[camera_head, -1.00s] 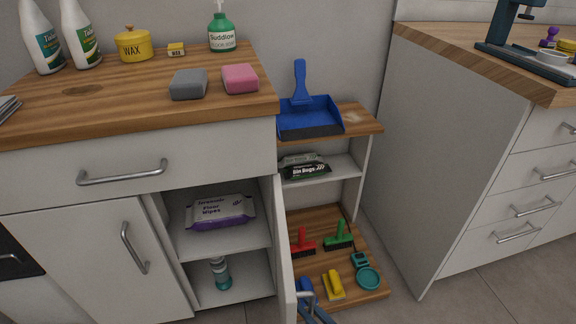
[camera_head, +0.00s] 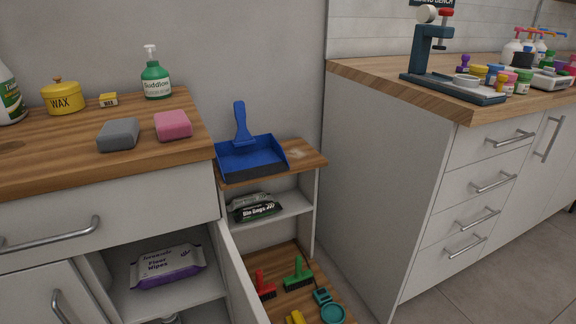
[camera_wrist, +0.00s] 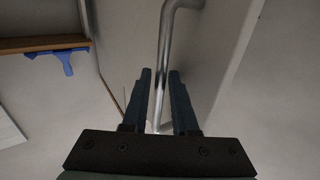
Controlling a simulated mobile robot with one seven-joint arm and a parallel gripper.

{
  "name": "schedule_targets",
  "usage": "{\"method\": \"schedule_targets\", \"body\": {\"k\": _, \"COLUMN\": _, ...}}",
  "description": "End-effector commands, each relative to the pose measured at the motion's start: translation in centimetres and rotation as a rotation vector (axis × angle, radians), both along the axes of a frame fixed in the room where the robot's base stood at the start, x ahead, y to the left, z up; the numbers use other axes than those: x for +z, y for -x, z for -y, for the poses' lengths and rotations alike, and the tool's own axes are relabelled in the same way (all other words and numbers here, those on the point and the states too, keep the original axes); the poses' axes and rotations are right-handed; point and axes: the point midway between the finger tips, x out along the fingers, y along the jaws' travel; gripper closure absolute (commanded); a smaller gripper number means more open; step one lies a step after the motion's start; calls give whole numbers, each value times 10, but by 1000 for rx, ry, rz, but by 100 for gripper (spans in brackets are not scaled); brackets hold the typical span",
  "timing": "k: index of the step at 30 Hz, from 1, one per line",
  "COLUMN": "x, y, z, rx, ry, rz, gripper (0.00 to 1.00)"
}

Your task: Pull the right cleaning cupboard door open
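The right cleaning cupboard door (camera_head: 242,280) stands swung open, seen nearly edge-on in the head view, with the cupboard interior exposed to its left. In the wrist view the door's metal bar handle (camera_wrist: 164,60) runs between the two dark fingers of my gripper (camera_wrist: 160,75). The fingers are apart, with a visible gap beside the bar, so my gripper looks open around the handle. My gripper is out of the head view now. Inside the cupboard a pack of floor wipes (camera_head: 167,268) lies on a shelf.
Right of the door, a low shelf unit (camera_head: 312,160) holds a blue dustpan (camera_head: 250,158), bin bags (camera_head: 254,207) and, lower down, brushes such as the green one (camera_head: 298,273). A drawer counter (camera_head: 385,170) stands further right. Floor (camera_head: 470,300) shows in front of it.

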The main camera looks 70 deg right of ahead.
Motion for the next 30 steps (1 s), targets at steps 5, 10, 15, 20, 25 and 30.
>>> {"method": "schedule_targets", "body": {"k": 5, "x": -1, "y": 1, "z": -1, "rx": 1, "ry": 0, "rz": -2, "gripper": 73}}
{"method": "schedule_targets", "body": {"k": 10, "x": 0, "y": 8, "z": -2, "rx": 1, "ry": 1, "rz": -4, "gripper": 73}}
{"method": "schedule_targets", "body": {"k": 15, "x": 1, "y": 37, "z": -9, "rx": -2, "ry": 0, "rz": -7, "gripper": 73}}
{"method": "schedule_targets", "body": {"k": 20, "x": 0, "y": 72, "z": -20, "rx": -2, "ry": -1, "rz": -8, "gripper": 73}}
{"method": "schedule_targets", "body": {"k": 25, "x": 0, "y": 103, "z": -29, "rx": -1, "ry": -1, "rz": -5, "gripper": 73}}
{"method": "schedule_targets", "body": {"k": 30, "x": 0, "y": 121, "z": -34, "rx": 1, "ry": 0, "rz": -3, "gripper": 73}}
